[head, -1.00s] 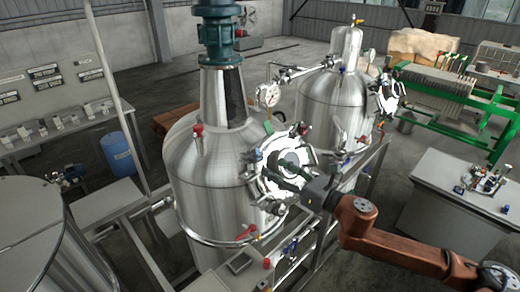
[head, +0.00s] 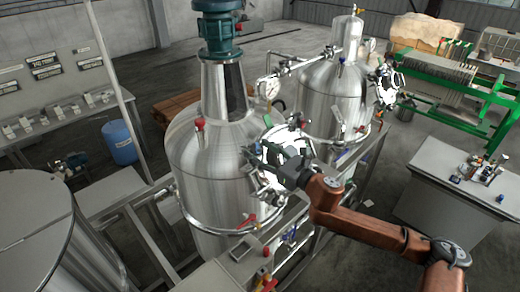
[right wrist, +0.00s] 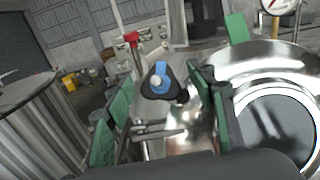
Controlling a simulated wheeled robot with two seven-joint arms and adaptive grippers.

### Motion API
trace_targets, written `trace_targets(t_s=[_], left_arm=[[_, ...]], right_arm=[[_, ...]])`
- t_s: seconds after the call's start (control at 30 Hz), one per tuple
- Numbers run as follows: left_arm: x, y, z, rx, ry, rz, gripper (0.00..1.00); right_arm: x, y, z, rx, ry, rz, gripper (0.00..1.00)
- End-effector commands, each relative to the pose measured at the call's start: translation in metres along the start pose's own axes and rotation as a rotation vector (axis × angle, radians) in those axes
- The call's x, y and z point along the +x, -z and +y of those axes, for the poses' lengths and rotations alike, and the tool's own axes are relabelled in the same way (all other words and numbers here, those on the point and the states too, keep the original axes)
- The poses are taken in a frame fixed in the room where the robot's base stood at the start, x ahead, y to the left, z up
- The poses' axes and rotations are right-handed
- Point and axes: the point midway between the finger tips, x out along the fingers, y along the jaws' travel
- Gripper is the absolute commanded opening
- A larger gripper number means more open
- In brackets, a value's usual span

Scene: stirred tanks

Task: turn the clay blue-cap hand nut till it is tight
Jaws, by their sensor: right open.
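The hand nut (right wrist: 160,82) shows in the right wrist view as a dark lobed knob with a blue cap and a bright stud end. It sits beside the shiny manway ring (right wrist: 265,65) of the near tank. My right gripper (right wrist: 158,98) is open, with its green-padded fingers on either side of the nut. A gap shows between the nut and the left finger; whether the right finger touches it I cannot tell. In the head view my right gripper (head: 272,168) is in front of the manway (head: 290,145) and hides the nut. My left gripper is not in view.
The near steel tank (head: 205,165) carries a red-handled valve (head: 199,124) and a pressure gauge (head: 268,88) stands behind it. Other clamps crowd the manway rim. A second tank (head: 335,100) stands behind. A grey cabinet (head: 440,190) is at the right.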

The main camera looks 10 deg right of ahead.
Motion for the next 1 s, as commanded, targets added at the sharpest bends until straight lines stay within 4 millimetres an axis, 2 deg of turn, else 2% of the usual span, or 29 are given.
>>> trace_targets(t_s=[0.17,0.77,1.0], left_arm=[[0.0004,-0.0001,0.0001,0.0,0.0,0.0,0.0],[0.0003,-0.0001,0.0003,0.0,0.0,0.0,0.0],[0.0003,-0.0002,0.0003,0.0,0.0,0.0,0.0]], right_arm=[[0.0,0.0005,0.0,0.001,0.0,0.0,0.51],[-0.0003,0.0003,0.0,0.001,0.0,0.0,0.1],[-0.0003,0.0002,0.0004,0.017,0.008,0.0,0.09]])
